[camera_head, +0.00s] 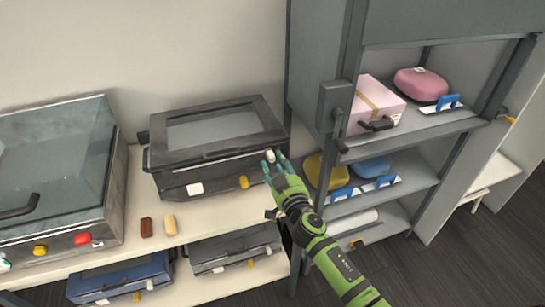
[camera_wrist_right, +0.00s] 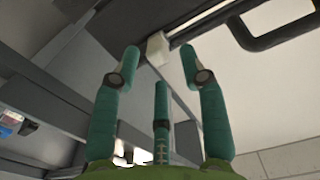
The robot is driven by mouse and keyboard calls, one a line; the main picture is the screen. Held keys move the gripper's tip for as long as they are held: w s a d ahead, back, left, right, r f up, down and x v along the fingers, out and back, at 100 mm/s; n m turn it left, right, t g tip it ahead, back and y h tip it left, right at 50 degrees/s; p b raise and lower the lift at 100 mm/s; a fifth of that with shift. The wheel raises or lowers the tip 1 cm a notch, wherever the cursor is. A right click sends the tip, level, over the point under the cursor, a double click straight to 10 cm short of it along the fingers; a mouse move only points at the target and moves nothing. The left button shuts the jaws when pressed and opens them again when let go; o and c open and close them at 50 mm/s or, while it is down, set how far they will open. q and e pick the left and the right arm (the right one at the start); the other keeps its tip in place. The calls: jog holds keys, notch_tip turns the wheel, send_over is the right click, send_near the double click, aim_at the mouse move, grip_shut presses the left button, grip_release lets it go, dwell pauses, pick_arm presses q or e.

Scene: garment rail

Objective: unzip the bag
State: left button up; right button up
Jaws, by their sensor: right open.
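No garment bag is plainly recognisable. A dark grey case (camera_head: 208,153) with a clear window in its lid and a black front handle stands on the light shelf, and I cannot tell whether it is the bag. A small white block (camera_head: 270,157) is at its right front corner. It also shows in the right wrist view (camera_wrist_right: 157,48), beyond the fingertips. My right gripper (camera_head: 273,167) is open and empty, with its teal fingers just in front of that block. In the right wrist view the fingers (camera_wrist_right: 160,70) are spread apart. My left gripper is out of view.
A glass-lidded case (camera_head: 60,165) stands at the left. Brown (camera_head: 146,227) and tan (camera_head: 170,224) blocks lie on the shelf. Blue (camera_head: 120,280) and grey (camera_head: 235,248) cases sit below. A grey rack (camera_head: 345,200) at the right holds pink, yellow and blue items.

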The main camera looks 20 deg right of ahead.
aim_at(270, 155)
jog(key=shift+w+f, duration=0.1)
jog(key=shift+w, duration=1.05)
jog(key=shift+w+a, duration=0.1)
jog(key=shift+w, duration=0.1)
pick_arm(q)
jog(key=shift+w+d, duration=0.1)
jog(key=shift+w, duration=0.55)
pick_arm(e)
grip_shut()
